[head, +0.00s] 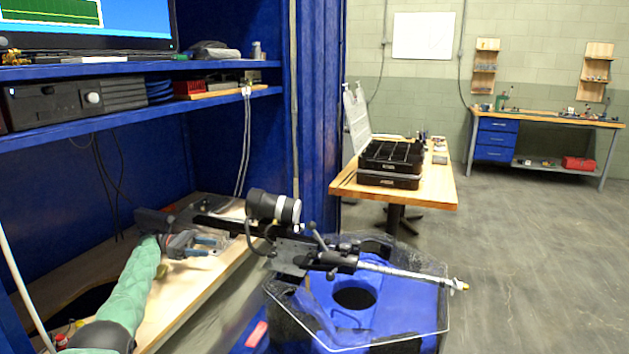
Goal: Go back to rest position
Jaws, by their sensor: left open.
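My left arm, in a green sleeve, reaches in from the lower left of the head view. My left gripper (158,222) is the dark part at its far end, open, above the wooden bench inside the blue cabinet. Its fingertips are hard to make out against the dark parts behind. To its right, a thruster assembly (312,255) with a black and silver cylinder and a long metal rod extends across the blue tank (400,310). I cannot tell whether the gripper touches it. My right gripper is not in view.
The blue cabinet (90,145) has shelves with a monitor (85,22) and a black computer (75,100). A grey clamp-like tool (195,243) lies on the bench. A wooden table (440,185) carries black trays (390,160). A workbench (545,120) stands behind. The floor at right is clear.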

